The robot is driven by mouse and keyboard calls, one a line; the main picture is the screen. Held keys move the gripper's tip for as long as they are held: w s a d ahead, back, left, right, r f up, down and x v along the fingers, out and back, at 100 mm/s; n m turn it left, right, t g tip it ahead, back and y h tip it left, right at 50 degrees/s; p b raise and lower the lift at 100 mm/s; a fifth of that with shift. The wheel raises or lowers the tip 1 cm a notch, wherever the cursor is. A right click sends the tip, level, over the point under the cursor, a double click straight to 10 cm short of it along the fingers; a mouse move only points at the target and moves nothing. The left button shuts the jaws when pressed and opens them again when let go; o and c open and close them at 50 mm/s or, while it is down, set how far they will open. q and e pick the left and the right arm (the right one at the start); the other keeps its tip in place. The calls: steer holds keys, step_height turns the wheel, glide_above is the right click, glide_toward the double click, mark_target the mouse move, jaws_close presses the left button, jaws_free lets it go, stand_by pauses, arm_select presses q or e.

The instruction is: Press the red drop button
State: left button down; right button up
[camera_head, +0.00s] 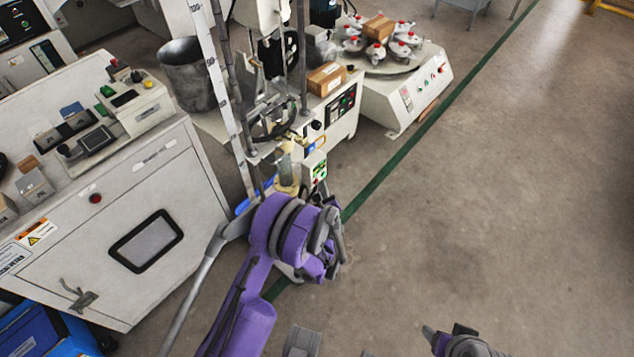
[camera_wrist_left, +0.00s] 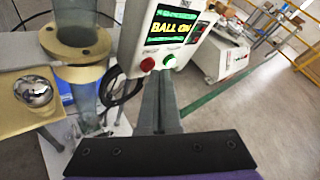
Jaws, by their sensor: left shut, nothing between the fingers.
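The red drop button (camera_wrist_left: 147,64) is a small round red button on the lower front of a white control box (camera_wrist_left: 127,38). A green button (camera_wrist_left: 169,62) sits to its right, below a lit screen reading "BALL ON". The control box also shows in the head view (camera_head: 308,164), just beyond my left wrist. My left gripper (camera_wrist_left: 159,88) is shut and empty, its grey fingers pointing toward the box just below the buttons. I cannot tell if it touches the box. In the head view my purple wrist hides most of it. My right gripper (camera_head: 432,336) shows partly at the bottom edge.
A tall test stand with a clear tube (camera_wrist_left: 84,85) and cream collars stands left of the box. A shiny steel ball (camera_wrist_left: 33,91) is at far left. A white control cabinet (camera_head: 190,225) is on the left. A turntable machine (camera_head: 425,85) stands behind. Floor at right is clear.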

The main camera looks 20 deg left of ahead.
arm_select(q)
steer(key=shift+w+a, duration=0.15)
steer(key=shift+a, duration=0.25)
stand_by(0.8)
steer(key=shift+s+d+b, duration=0.3)
steer(key=shift+d, duration=0.55)
steer(key=d, duration=0.1)
steer(key=s+d, duration=0.1)
steer(key=d, duration=0.2)
steer(key=shift+s+d+b, duration=0.35)
steer(key=shift+b, duration=0.05)
stand_by(0.7)
